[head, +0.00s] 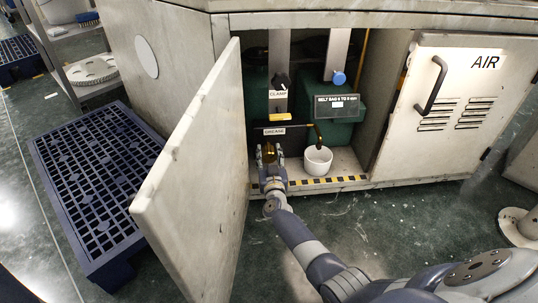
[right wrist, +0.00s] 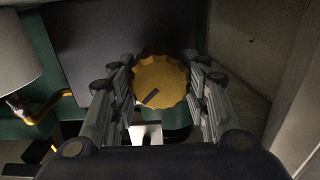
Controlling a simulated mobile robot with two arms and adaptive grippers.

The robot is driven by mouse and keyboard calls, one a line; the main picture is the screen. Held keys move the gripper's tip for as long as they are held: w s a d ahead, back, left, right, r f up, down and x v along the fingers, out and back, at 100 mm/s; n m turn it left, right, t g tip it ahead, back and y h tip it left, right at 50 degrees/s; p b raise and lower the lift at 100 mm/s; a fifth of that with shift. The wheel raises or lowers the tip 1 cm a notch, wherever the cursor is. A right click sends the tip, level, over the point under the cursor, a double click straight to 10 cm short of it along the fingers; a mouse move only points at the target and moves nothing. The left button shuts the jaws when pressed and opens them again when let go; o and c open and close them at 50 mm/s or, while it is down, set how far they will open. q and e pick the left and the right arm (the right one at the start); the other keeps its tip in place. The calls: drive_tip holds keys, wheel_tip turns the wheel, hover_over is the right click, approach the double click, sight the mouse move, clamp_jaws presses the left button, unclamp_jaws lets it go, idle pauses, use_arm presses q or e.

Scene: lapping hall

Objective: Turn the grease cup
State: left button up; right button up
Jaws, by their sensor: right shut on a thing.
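The grease cup (right wrist: 160,82) is a brass-coloured, scalloped round cap with a dark mark on its face, seen in the right wrist view. In the head view it shows as a small brass shape (head: 269,152) below the GREASE label (head: 274,131). My right gripper (head: 270,155) reaches into the open cabinet and is shut on the cup. In the right wrist view its fingers (right wrist: 160,95) stand on the left and right sides of the cap. My left gripper is not in view.
The open cabinet door (head: 195,170) stands close left of my right arm. A white cup (head: 317,160) sits right of the gripper, under a brass spout. The AIR door (head: 450,110) is shut. A blue pallet (head: 95,170) lies on the floor at left.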

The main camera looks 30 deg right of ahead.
drive_tip(key=m, duration=0.3)
drive_tip(key=shift+d+m, duration=0.1)
drive_tip(key=shift+m, duration=0.3)
drive_tip(key=m, duration=0.4)
drive_tip(key=shift+s+d+f+m, duration=0.1)
drive_tip(key=shift+f+m, duration=0.05)
drive_tip(key=shift+m, duration=0.25)
drive_tip(key=o, duration=1.1)
